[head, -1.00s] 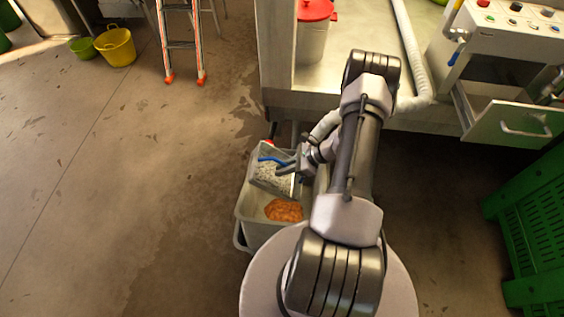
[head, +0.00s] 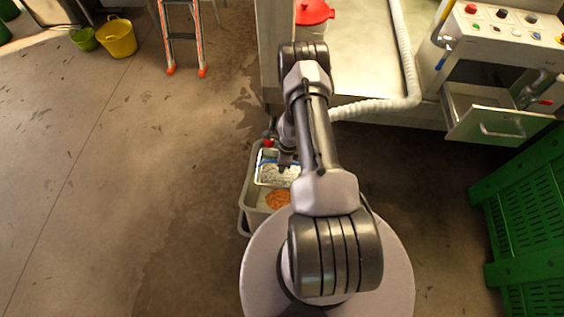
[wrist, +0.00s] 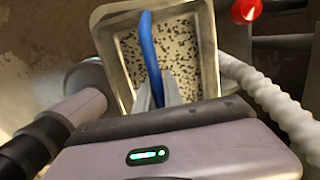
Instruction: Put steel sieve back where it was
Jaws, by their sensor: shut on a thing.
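The steel sieve (head: 274,176) is a shallow rectangular metal pan with a dark-speckled bottom and a blue handle. It also shows large in the wrist view (wrist: 187,48). My gripper (wrist: 163,88) is shut on the blue handle (wrist: 149,50). In the head view, my gripper (head: 286,164) is above the sieve, partly hidden by my arm. The sieve appears over or within the far part of a grey tub (head: 247,203); whether it touches the tub is unclear. An orange heap (head: 278,199) lies in the tub's near part.
A bench (head: 365,75) with a red-lidded pot (head: 313,25) stands beyond the tub. A pale ribbed hose (head: 375,108) crosses the bench edge. An open drawer (head: 500,123) and green crate (head: 520,215) are at right. The floor at left is clear up to a ladder (head: 182,35).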

